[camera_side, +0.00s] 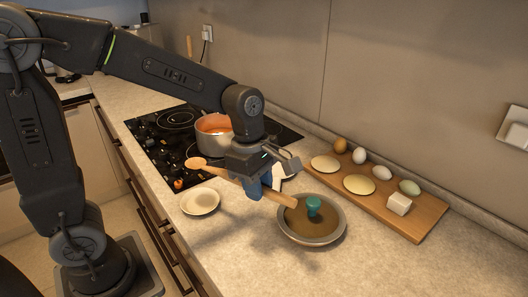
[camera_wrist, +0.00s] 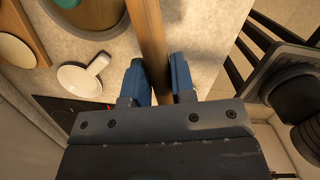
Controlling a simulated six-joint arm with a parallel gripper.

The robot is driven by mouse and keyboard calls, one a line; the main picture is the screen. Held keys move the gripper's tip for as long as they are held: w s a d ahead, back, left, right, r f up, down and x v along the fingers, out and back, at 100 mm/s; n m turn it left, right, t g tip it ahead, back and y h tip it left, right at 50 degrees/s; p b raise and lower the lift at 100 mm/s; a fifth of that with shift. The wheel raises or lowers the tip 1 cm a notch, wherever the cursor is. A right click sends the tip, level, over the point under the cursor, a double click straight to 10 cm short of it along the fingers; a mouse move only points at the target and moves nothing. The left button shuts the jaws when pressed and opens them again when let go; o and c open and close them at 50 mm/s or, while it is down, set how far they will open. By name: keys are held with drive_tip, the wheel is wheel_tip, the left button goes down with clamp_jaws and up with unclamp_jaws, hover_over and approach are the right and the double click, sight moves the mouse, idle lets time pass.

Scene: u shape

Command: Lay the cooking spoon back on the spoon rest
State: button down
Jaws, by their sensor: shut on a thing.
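The wooden cooking spoon (camera_side: 279,196) is held above the counter by my gripper (camera_side: 256,186), which is shut around its handle. Its bowl end points left toward the hob and its handle end reaches over the rim of the round dish on the right. In the wrist view the handle (camera_wrist: 151,35) runs between the blue fingers of my gripper (camera_wrist: 157,68). A shallow cream dish (camera_side: 200,202) lies on the counter below and left of the spoon, apart from it. The wrist view shows a white piece (camera_wrist: 78,80) with a round end and short stem. I cannot tell which is the spoon rest.
A pot (camera_side: 215,138) with orange contents stands on the black hob (camera_side: 160,138). A round dish (camera_side: 285,232) with a teal piece (camera_side: 313,205) stands right of the gripper. A wooden board (camera_side: 425,216) with eggs and flat rounds lies along the wall. Front counter is clear.

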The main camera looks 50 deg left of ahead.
drive_tip(key=shift+s+d+f, duration=0.25)
drive_tip(key=shift+s+f, duration=0.2)
drive_tip(key=shift+s, duration=0.05)
drive_tip(key=shift+f, duration=5.2)
drive_tip(key=c, duration=0.9)
unclamp_jaws()
drive_tip(key=shift+r, duration=0.15)
drive_tip(key=r, duration=0.4)
drive_tip(key=a+r, duration=0.1)
drive_tip(key=r, duration=0.8)
drive_tip(key=shift+s+a+r, duration=0.15)
drive_tip(key=shift+r, duration=0.1)
